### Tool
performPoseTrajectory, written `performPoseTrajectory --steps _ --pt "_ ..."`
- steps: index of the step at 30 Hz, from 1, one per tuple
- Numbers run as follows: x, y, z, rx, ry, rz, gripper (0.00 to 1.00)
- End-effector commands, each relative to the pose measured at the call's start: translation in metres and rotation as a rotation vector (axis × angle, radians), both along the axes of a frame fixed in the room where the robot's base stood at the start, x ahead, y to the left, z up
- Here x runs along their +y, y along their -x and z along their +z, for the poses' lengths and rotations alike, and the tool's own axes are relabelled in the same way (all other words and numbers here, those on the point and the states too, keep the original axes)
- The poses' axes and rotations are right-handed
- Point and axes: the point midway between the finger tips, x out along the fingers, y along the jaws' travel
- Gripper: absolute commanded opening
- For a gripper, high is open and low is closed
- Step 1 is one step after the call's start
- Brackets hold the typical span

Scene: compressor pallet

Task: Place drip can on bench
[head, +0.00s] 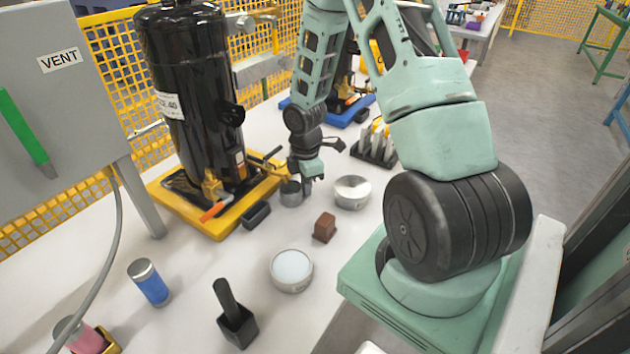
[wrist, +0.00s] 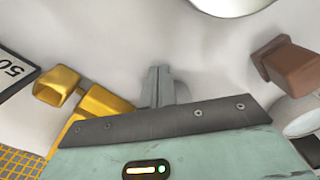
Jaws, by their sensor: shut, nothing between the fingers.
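A small grey metal can (head: 291,193), which looks like the drip can, stands upright on the white bench (head: 215,275) beside the yellow pallet's right corner in the head view. My gripper (head: 307,190) points down just right of this can; I cannot tell whether they touch. In the wrist view my gripper's fingers (wrist: 160,90) are together with nothing between them, above the pale bench top. I cannot make out the can clearly in the wrist view.
A black compressor (head: 190,90) stands on a yellow pallet (head: 225,225). A metal bowl (head: 352,190), a brown block (head: 324,227), a round white-topped dish (head: 292,270), a black scoop (head: 236,322) and a blue cylinder (head: 150,284) stand around. Bare bench lies between them.

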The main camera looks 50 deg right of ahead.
Motion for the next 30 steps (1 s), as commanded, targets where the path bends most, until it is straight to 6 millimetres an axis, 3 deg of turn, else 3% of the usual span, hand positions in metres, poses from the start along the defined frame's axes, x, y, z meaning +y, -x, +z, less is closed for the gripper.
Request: performPoseTrajectory --steps 12,19,30 --pt "0.004 -0.002 0.001 0.000 0.000 0.000 0.00" --pt "0.020 -0.010 0.001 0.001 0.000 0.001 0.00" --pt "0.019 -0.010 0.001 0.000 0.000 -0.001 0.00"
